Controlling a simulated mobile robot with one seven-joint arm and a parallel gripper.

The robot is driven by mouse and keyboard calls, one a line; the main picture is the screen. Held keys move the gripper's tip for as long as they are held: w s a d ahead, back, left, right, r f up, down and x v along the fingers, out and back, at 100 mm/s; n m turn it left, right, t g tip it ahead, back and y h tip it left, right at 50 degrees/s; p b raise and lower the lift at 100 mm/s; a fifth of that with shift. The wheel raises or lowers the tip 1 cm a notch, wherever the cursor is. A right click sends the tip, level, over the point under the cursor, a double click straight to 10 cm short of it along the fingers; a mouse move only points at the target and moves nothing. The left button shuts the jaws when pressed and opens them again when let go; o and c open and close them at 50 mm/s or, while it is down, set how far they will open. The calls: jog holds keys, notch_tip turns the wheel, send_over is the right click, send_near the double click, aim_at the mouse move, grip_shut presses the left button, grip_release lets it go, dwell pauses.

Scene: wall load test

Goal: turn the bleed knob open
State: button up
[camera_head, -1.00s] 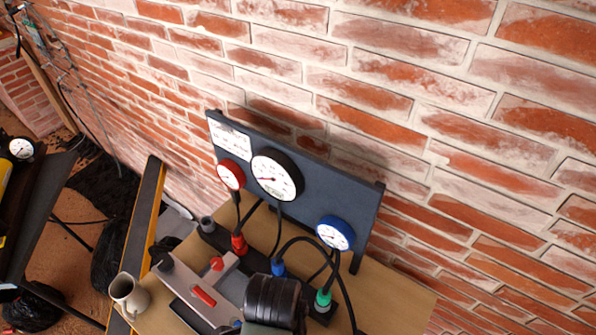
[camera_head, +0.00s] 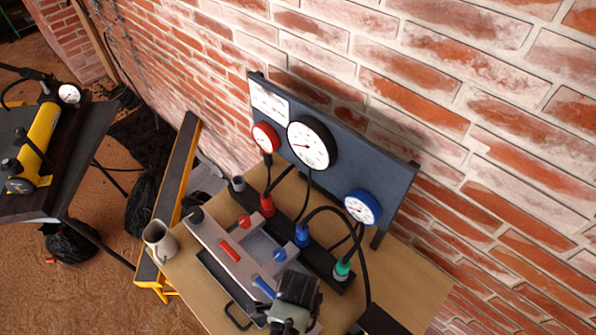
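A light grey valve block (camera_head: 215,240) lies on the wooden table. It carries a red knob (camera_head: 244,221), a red handle (camera_head: 229,249), a blue knob (camera_head: 280,254), a blue handle (camera_head: 263,287) and a dark knob (camera_head: 197,215) at its far left end. I cannot tell which is the bleed knob. My gripper (camera_head: 290,308), a dark and grey-green shape at the bottom, is near the blue handle and hides part of the block's near end. Its fingers are not clear, and I cannot tell whether it touches anything.
A dark gauge panel (camera_head: 340,155) stands behind the block, against the brick wall. Hoses run from it to a dark manifold (camera_head: 320,262). A beige mug (camera_head: 160,242) stands at the table's left edge. A yellow pump (camera_head: 40,145) lies on a dark table at left.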

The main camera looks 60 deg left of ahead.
jog(key=shift+f, duration=0.1)
jog(key=shift+c, duration=0.2)
grip_shut()
